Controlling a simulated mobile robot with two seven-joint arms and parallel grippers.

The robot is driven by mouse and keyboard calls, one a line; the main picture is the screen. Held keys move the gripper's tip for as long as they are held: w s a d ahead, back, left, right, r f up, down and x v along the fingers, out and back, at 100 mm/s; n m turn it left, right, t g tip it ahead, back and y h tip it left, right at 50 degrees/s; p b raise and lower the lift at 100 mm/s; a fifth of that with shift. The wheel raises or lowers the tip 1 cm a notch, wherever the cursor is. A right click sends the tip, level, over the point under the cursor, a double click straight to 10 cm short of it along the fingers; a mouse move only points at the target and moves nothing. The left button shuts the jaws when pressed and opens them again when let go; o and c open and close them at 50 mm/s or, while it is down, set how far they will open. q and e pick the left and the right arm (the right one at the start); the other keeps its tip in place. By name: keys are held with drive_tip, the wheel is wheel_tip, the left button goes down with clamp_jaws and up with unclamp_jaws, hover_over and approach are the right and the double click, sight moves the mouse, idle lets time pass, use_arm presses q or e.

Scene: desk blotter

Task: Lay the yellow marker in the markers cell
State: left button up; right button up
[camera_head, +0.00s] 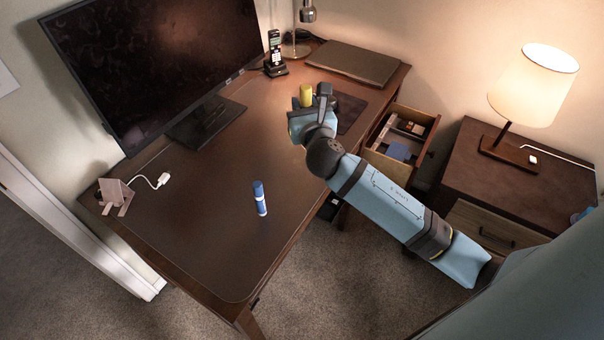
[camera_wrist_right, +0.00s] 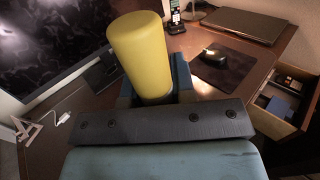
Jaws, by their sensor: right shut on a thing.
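The yellow marker (camera_head: 306,95) is upright in my right gripper (camera_head: 311,112), which is shut on it above the desk's right part. In the right wrist view the yellow marker (camera_wrist_right: 140,55) stands large between the fingers (camera_wrist_right: 153,88). The open drawer (camera_head: 401,140) at the desk's right side has divided cells holding small items, among them something blue (camera_head: 397,150). I cannot tell which cell is for markers. The drawer (camera_wrist_right: 283,105) also shows at the right of the wrist view. My left gripper is not in view.
A monitor (camera_head: 155,60), a phone (camera_head: 275,55) and a closed laptop (camera_head: 352,63) stand behind. A mouse (camera_wrist_right: 209,54) lies on a dark mat (camera_wrist_right: 228,68). A lamp (camera_head: 533,85) stands on the side cabinet.

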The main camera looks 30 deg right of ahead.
use_arm(q)
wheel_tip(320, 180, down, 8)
drive_tip(key=b, duration=0.9)
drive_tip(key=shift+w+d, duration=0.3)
use_arm(e)
drive_tip(key=w+d+f+m+h, duration=0.1)
drive_tip(key=w+d, duration=0.1)
drive_tip(key=w, duration=0.3)
drive_tip(key=w+d+m+g+h, duration=0.1)
drive_tip(key=w+d+h, duration=0.1)
drive_tip(key=w, duration=0.2)
drive_tip(key=shift+w+d+f+m+h, duration=0.3)
drive_tip(key=shift+w+d+f, duration=0.05)
drive_tip(key=shift+d, duration=0.05)
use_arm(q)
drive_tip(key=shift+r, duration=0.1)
use_arm(e)
drive_tip(key=shift+f, duration=0.1)
wheel_tip(320, 180, down, 19)
drive_tip(key=b, duration=0.5)
drive_tip(key=shift+f, duration=0.2)
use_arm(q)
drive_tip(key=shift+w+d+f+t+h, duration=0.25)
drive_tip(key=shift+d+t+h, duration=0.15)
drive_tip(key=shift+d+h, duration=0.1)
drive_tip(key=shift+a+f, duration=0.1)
use_arm(e)
drive_tip(key=shift+f, duration=0.25)
